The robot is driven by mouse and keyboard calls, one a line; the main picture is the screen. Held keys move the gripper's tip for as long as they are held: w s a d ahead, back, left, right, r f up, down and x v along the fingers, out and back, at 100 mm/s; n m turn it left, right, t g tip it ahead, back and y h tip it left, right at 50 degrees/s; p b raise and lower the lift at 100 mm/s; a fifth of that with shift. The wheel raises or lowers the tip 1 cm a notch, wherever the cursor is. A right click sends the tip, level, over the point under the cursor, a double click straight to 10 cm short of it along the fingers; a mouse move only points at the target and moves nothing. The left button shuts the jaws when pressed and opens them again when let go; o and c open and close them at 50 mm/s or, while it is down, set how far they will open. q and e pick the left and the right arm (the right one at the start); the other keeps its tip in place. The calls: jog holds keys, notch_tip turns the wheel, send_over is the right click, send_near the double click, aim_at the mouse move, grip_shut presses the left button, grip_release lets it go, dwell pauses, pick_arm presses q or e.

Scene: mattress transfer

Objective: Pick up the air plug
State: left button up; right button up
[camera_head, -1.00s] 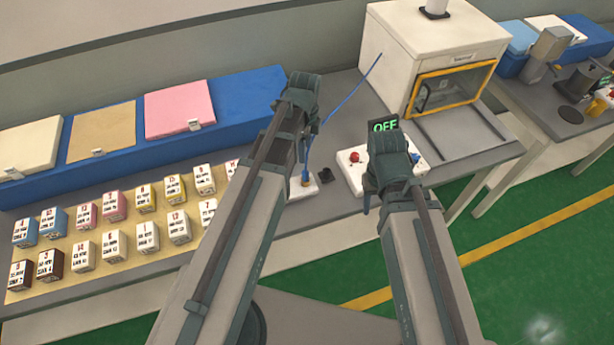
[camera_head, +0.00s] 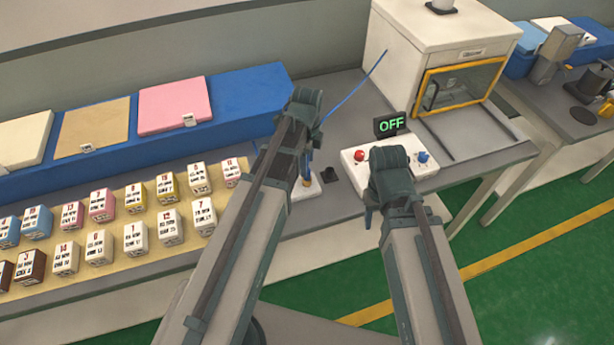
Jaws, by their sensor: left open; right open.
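A thin blue hose (camera_head: 352,87) slants from beside the white machine down behind my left gripper (camera_head: 306,145). Its lower part shows beside the gripper, above a small brass-coloured fitting (camera_head: 306,181) on a white plate (camera_head: 308,191); this looks like the air plug, mostly hidden by my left arm. My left gripper is open and close to the hose; I cannot tell whether they touch. My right gripper (camera_head: 370,212) is open, with its fingers mostly hidden, in front of the white control box (camera_head: 428,171).
The control box has a red button (camera_head: 359,155), a blue knob (camera_head: 423,156) and an OFF display (camera_head: 391,124). A small black piece (camera_head: 329,174) lies beside the plate. A white machine (camera_head: 430,45) stands behind. Numbered blocks (camera_head: 135,236) and a blue bench (camera_head: 240,100) are at left.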

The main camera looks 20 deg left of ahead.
pick_arm(q)
notch_tip(320, 180, down, 5)
jog(key=b, duration=0.4)
jog(key=shift+w+r, duration=0.15)
jog(key=shift+r, duration=0.1)
grip_shut()
